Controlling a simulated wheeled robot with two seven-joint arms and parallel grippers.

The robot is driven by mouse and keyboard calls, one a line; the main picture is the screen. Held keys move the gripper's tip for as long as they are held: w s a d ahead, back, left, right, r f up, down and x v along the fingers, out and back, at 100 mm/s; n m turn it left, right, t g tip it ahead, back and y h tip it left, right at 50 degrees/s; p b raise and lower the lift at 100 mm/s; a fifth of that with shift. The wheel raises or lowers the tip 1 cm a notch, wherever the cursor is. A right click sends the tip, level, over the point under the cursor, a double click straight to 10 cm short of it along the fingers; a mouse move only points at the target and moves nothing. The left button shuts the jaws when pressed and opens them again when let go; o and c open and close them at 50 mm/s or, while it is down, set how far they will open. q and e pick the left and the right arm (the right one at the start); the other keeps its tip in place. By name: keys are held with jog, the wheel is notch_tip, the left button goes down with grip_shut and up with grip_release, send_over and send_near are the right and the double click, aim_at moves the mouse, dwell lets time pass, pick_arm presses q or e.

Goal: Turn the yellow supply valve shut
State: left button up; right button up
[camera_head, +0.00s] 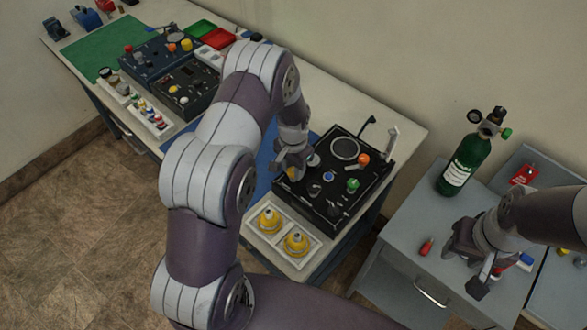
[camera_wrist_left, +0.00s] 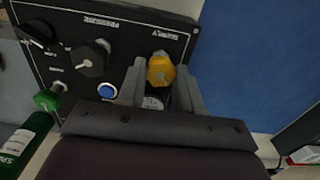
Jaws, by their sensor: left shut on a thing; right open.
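The yellow supply valve (camera_wrist_left: 160,70) sits on the black panel (camera_wrist_left: 62,48) beside the mirrored-looking SUPPLY label in the left wrist view. My left gripper (camera_wrist_left: 161,84) has one finger on each side of the valve and is shut on it. In the head view my left gripper (camera_head: 288,168) is at the left end of the black panel (camera_head: 335,205), and its fingers mostly hide the valve. My right gripper (camera_head: 464,272) is open and empty over the grey cabinet at the right.
The panel also carries a blue button (camera_wrist_left: 107,91), a green knob (camera_head: 352,184) and an orange knob (camera_head: 363,159). Two yellow parts sit in a white tray (camera_head: 281,249) in front. A green cylinder (camera_head: 466,165) and a small red item (camera_head: 427,246) stand on the grey cabinet (camera_head: 400,232).

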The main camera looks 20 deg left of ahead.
aim_at(292, 170)
pick_arm(q)
jog(key=m+b, duration=0.1)
jog(key=m, duration=0.3)
jog(key=shift+w+r+m, duration=0.1)
jog(key=shift+m, duration=0.2)
jog(key=shift+r+m+b, duration=0.1)
jog(key=shift+m+b, duration=0.35)
jog(key=shift+m, duration=1.75)
jog(key=o, duration=1)
jog(key=shift+o, duration=0.2)
notch_tip(292, 170, up, 13)
jog(key=b, duration=0.3)
jog(key=shift+f, duration=0.2)
jog(key=shift+a, duration=0.1)
